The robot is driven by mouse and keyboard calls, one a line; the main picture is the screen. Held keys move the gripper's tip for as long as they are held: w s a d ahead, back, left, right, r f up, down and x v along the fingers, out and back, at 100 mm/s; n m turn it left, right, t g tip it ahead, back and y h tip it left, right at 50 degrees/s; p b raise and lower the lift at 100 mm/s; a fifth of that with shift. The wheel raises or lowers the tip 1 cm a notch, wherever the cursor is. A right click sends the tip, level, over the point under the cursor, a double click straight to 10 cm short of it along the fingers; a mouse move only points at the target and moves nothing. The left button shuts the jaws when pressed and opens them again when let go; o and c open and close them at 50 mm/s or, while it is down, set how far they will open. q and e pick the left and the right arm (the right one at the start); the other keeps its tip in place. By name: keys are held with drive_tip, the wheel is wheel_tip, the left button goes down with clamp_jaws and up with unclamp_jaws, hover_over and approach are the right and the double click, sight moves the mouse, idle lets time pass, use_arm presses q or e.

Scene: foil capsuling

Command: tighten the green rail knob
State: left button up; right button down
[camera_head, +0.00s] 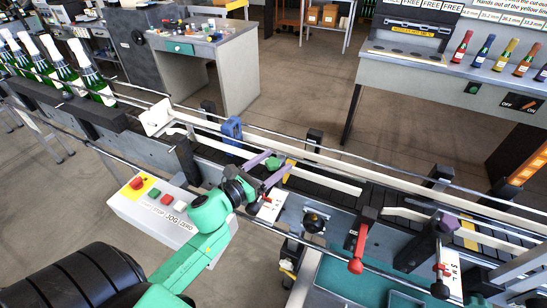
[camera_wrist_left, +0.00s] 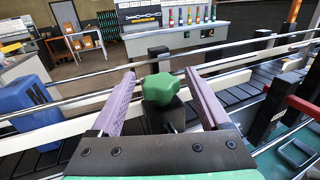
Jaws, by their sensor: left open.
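The green rail knob (camera_wrist_left: 160,88) is a lobed star-shaped knob on a dark block beside the conveyor rail. In the wrist view it sits between the two purple fingers of my left gripper (camera_wrist_left: 160,100), with a visible gap on both sides. In the head view the knob (camera_head: 273,164) shows at the fingertips of my left gripper (camera_head: 269,168), which comes in from the lower left over the near side of the conveyor. The gripper is open and does not appear to touch the knob. My right gripper is not seen.
A control box (camera_head: 160,208) with buttons stands left of my arm. A blue block (camera_head: 232,133) is on the rail nearby. Foil-topped bottles (camera_head: 93,75) stand on the conveyor at far left.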

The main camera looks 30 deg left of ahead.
use_arm(q)
drive_tip(key=shift+w, duration=0.1)
drive_tip(key=shift+c, duration=0.3)
clamp_jaws()
drive_tip(key=shift+f+m+g+h+b, duration=0.2)
drive_tip(key=shift+m+g+h+b, duration=0.1)
drive_tip(key=shift+m+h+b, duration=0.4)
drive_tip(key=m+g+h+b, duration=0.4)
drive_tip(key=g+h+b, duration=0.1)
drive_tip(key=b, duration=0.4)
drive_tip(key=m+g+h+b, duration=0.4)
drive_tip(key=h+b, duration=0.1)
drive_tip(key=b, duration=0.4)
drive_tip(key=shift+f+m+g, duration=0.2)
drive_tip(key=shift+m+g, duration=0.2)
drive_tip(key=shift+r+m+g+h+b, duration=0.25)
drive_tip(key=shift+m+g+h+b, duration=0.45)
drive_tip(key=shift+g, duration=0.5)
drive_tip(key=shift+d+r+m+g+b, duration=0.1)
drive_tip(key=shift+m+g+b, duration=0.2)
drive_tip(key=shift+m+g, duration=1.2)
drive_tip(key=shift+g, duration=0.5)
